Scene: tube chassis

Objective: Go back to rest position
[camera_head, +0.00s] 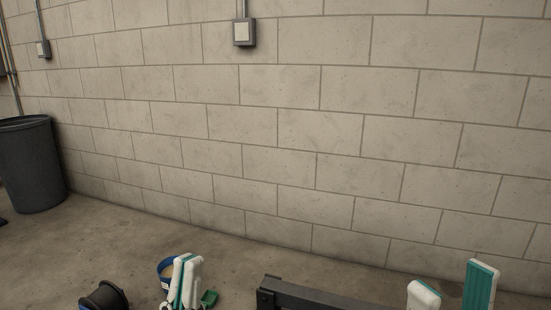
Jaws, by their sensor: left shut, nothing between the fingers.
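My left gripper (188,268) shows at the bottom, left of centre. Its white and teal fingers point up and lie together, shut with nothing held. My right gripper (452,284) shows at the bottom right. Its two fingers stand well apart, open, with only floor and wall visible between them. The lower parts of both grippers and both arms are cut off by the bottom edge.
A blue container (163,268) is partly hidden behind my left gripper. A green object (209,298) and a black spool (106,296) flank it. A dark metal beam (325,299) lies between the grippers. A grey bin (32,165) stands left by the block wall (300,130).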

